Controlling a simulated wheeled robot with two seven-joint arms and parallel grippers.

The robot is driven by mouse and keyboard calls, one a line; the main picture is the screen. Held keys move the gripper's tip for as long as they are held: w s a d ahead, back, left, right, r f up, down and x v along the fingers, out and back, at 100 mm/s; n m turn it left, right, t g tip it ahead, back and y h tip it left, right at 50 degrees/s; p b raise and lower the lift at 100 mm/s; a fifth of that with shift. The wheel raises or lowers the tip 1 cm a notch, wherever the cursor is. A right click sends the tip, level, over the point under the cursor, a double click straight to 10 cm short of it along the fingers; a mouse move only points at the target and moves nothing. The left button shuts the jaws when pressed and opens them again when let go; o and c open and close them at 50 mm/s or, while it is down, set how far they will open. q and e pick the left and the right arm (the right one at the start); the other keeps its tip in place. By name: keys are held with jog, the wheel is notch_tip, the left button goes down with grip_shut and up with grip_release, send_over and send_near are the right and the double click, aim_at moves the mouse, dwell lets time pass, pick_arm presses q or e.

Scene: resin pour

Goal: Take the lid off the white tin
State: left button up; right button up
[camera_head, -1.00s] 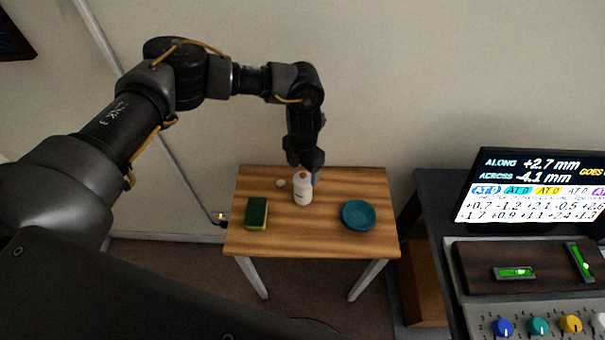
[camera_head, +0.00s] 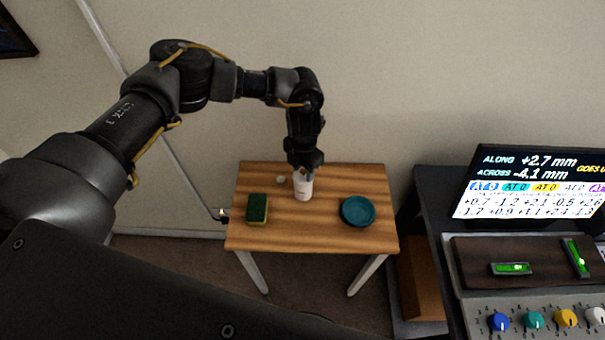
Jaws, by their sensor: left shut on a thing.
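The white tin (camera_head: 303,190) stands upright on the small wooden table (camera_head: 330,235). It has small dark marks on its front. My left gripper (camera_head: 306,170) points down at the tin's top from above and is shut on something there. The fingers hide the top of the tin, so I cannot tell whether the lid is on the tin or lifted from it. My right gripper is not in view.
A green and yellow sponge (camera_head: 257,208) lies left of the tin, and a teal dish (camera_head: 357,211) stands to its right. A desk with a screen (camera_head: 530,182) and a knob panel (camera_head: 545,322) stands at the right. The table's front is clear.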

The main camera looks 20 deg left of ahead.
pick_arm(q)
jog(key=shift+s+f, duration=0.15)
jog(key=shift+b, duration=0.35)
jog(key=shift+c, duration=1.3)
jog(key=shift+w+r+b, duration=0.25)
jog(key=shift+r+b, duration=0.9)
grip_shut()
jog(key=s+d+r+b, duration=0.3)
jog(key=s+r+b, duration=0.1)
jog(key=s+r, duration=0.85)
jog(key=s+a+f+m, duration=0.1)
jog(key=a+m, duration=0.4)
jog(key=m, duration=1)
jog(key=s+a+f+m, duration=0.2)
jog(key=a+m, duration=0.4)
jog(key=m, duration=0.8)
jog(key=shift+f+m, duration=0.3)
jog(key=shift+m, duration=0.1)
